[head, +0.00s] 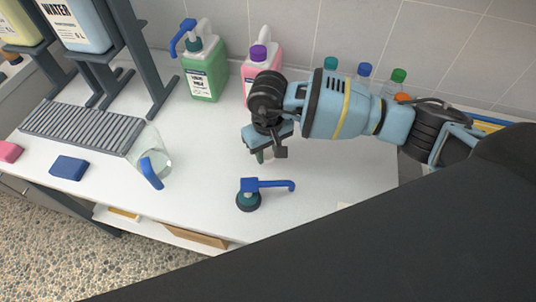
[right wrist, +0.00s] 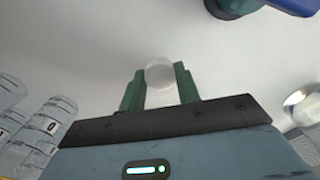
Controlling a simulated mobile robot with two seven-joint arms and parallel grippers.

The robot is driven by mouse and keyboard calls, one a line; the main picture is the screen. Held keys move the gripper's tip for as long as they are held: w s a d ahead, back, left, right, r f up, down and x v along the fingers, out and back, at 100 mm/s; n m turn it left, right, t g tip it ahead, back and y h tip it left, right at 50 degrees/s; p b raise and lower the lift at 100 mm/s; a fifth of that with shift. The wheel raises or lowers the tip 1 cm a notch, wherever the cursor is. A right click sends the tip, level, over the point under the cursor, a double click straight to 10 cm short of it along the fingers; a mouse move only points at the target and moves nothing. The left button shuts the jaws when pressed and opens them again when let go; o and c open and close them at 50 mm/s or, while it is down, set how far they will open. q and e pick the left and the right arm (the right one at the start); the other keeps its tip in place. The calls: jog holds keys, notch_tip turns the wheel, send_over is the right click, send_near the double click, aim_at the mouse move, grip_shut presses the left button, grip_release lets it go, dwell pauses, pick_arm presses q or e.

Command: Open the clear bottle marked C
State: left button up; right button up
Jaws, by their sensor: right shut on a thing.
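My right gripper (head: 266,155) is low over the white counter. It also shows in the right wrist view (right wrist: 160,88), with its green fingers shut on a small round, pale, see-through thing (right wrist: 159,73). I cannot tell whether this is a cap or part of a bottle. Clear bottles stand along the back wall, with a teal cap (head: 331,63), a blue cap (head: 364,70), a green cap (head: 398,75) and an orange cap (head: 403,97). My arm hides much of them. No letter C is readable. My left gripper is out of view.
A blue pump head (head: 249,185) stands loose on the counter in front of the gripper. A green jug (head: 204,75) and a pink jug (head: 249,88) stand behind. A clear pitcher (head: 158,145), a blue sponge (head: 69,168) and a grey rack (head: 80,127) are left.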

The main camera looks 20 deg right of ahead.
aim_at(268, 154)
jog(key=shift+f, duration=1.1)
jog(key=shift+f, duration=0.15)
jog(key=o, duration=0.6)
jog(key=shift+f, duration=0.1)
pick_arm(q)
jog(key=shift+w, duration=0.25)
pick_arm(e)
jog(key=o, duration=0.5)
jog(key=shift+c, duration=0.2)
jog(key=shift+r, duration=0.6)
notch_tip(268, 154, up, 10)
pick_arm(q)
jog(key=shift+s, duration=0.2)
pick_arm(e)
jog(key=shift+r, duration=0.65)
